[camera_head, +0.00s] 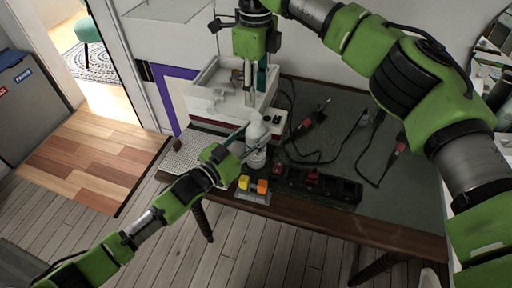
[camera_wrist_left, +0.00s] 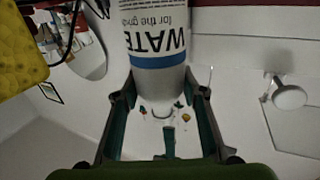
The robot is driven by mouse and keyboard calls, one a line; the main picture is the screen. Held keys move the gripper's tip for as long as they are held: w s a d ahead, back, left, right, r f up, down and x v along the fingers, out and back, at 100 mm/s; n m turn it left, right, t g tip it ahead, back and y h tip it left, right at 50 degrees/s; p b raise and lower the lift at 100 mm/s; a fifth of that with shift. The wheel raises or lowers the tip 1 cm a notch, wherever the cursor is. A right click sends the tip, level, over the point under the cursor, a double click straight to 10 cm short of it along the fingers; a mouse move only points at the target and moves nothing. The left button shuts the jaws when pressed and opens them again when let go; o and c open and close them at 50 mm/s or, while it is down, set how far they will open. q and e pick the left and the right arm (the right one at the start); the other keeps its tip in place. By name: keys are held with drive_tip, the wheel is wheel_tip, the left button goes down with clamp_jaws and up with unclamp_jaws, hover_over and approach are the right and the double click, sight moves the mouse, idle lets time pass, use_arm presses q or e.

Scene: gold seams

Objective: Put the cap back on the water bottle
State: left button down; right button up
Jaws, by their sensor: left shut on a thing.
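My right gripper (camera_head: 253,82) points down above and behind the bottle, over a white box. Its fingertips are too small to tell open from shut. I cannot make out the cap apart from the bottle.
The white open box (camera_head: 205,103) stands behind the bottle. Yellow (camera_head: 244,183) and orange (camera_head: 262,186) blocks lie at the table's front edge. A dark power strip (camera_head: 325,188) and loose cables lie to the right. The far right tabletop (camera_head: 408,190) is bare.

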sight(256, 116)
drive_tip(key=shift+r+n, duration=0.1)
drive_tip(key=shift+n, duration=0.6)
drive_tip(key=shift+f, duration=4)
drive_tip(key=shift+c, duration=0.5)
clamp_jaws()
drive_tip(key=shift+o, duration=1.2)
unclamp_jaws()
drive_tip(key=shift+r, duration=0.1)
